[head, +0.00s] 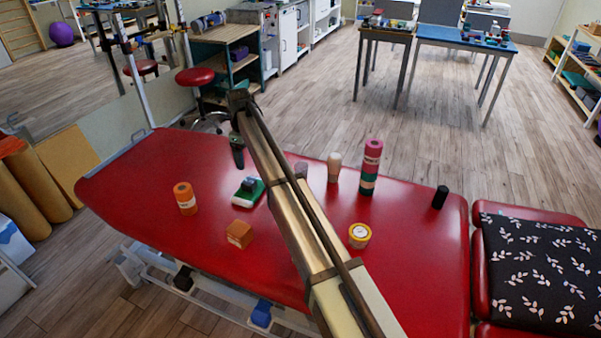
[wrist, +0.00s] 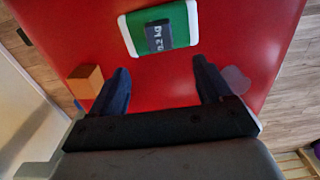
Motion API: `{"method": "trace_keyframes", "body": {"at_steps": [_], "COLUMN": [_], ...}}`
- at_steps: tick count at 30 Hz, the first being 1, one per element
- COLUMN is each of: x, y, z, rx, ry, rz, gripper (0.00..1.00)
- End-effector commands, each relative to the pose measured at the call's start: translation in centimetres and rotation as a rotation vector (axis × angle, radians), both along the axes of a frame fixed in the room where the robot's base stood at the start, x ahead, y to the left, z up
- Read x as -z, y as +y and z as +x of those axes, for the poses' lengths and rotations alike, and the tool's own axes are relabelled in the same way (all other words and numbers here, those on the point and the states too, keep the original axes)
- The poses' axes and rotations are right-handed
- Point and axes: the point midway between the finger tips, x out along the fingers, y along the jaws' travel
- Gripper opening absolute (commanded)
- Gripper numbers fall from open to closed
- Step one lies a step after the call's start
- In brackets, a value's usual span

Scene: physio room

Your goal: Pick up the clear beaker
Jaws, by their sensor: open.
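The clear beaker (head: 301,169) stands on the red treatment table, looking pinkish and see-through, partly hidden by my arm in the head view. In the wrist view it seems to be the pale purple rounded shape (wrist: 237,80) just right of the right finger, outside the jaws. My gripper (head: 237,160) hangs over the far left part of the table, pointing down. In the wrist view my gripper (wrist: 160,78) has its fingers wide apart with only red table between them.
A green-and-white box with a dark weight (wrist: 181,32) lies ahead of the fingers. An orange block (wrist: 86,80) is beside the left finger.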

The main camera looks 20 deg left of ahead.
Motion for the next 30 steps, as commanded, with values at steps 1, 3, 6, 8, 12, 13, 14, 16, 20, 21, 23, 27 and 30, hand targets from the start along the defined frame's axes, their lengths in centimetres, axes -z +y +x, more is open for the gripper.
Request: {"method": "trace_keyframes", "body": {"at_steps": [1,3,6,8,12,13,14,16,20,21,23,27,30], "x": [0.0,0.0,0.0,0.0,0.0,0.0,0.0,0.0,0.0,0.0,0.0,0.0,0.1], "y": [0.0,0.0,0.0,0.0,0.0,0.0,0.0,0.0,0.0,0.0,0.0,-1.0,-3.3], "z": [0.0,0.0,0.0,0.0,0.0,0.0,0.0,0.0,0.0,0.0,0.0,1.0,3.3], "rx": [0.000,0.000,0.000,0.000,0.000,0.000,0.000,0.000,0.000,0.000,0.000,0.015,0.050], "ry": [0.000,0.000,0.000,0.000,0.000,0.000,0.000,0.000,0.000,0.000,0.000,0.000,0.001], "rz": [0.000,0.000,0.000,0.000,0.000,0.000,0.000,0.000,0.000,0.000,0.000,0.000,-0.001], "gripper": [0.79,0.79,0.79,0.79,0.79,0.79,0.79,0.83,0.86,0.86,0.86,0.86,0.86]}}
